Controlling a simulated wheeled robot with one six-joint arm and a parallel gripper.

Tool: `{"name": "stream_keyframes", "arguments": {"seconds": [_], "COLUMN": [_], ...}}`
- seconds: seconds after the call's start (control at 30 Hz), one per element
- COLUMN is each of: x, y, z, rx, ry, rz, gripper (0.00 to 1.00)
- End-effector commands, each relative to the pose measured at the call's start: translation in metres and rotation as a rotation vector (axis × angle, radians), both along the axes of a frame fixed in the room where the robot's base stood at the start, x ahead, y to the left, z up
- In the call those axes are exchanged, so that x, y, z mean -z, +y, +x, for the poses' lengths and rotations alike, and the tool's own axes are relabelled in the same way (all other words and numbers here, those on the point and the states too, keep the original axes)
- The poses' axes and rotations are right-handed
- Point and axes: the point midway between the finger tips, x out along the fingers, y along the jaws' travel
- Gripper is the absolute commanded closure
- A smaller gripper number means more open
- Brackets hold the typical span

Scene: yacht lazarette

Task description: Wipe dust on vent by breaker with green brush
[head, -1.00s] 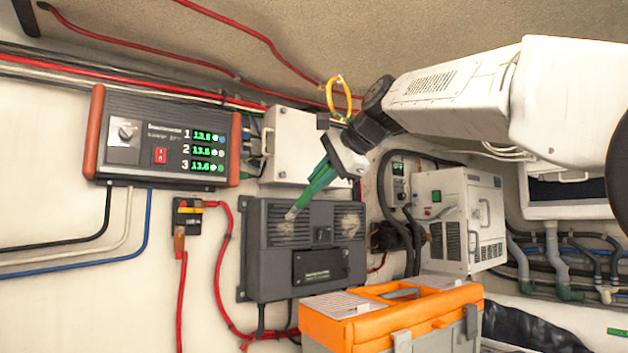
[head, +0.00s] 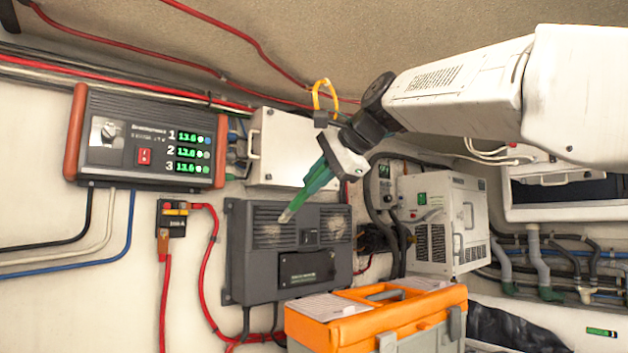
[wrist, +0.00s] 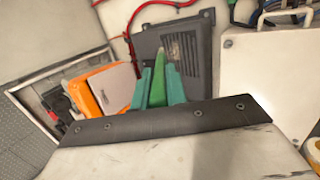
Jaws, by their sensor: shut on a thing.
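My gripper (head: 318,178) has teal-green fingers shut on the green brush (head: 296,204), which points down and left with its pale bristle tip low. The wrist view shows the brush (wrist: 160,66) between the fingers (wrist: 159,88). The dark grey wall unit (head: 240,270) has two louvred vents. The left vent (head: 270,218), on the side toward the breaker (head: 173,217), bears a pale dust patch (head: 266,231). The bristle tip appears in front of this vent's right part; I cannot tell whether it touches. The right vent (head: 335,222) also looks dusty.
An orange-lidded toolbox (head: 345,325) stands in front of the unit's lower right. A white box (head: 290,145) is above the unit, and a white cabinet (head: 440,225) is to the right. Red cables (head: 205,260) hang between breaker and unit. A three-readout panel (head: 145,140) is at upper left.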

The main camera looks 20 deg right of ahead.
Motion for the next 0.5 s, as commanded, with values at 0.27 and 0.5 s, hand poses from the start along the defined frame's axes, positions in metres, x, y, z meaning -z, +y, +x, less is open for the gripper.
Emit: {"name": "stream_keyframes", "arguments": {"seconds": [0.27, 0.5], "x": [0.002, 0.036], "y": [0.000, 0.004], "z": [0.001, 0.013], "rx": [0.000, 0.001], "ry": [0.000, 0.000], "rz": [0.000, 0.001], "gripper": [1.00, 1.00]}}
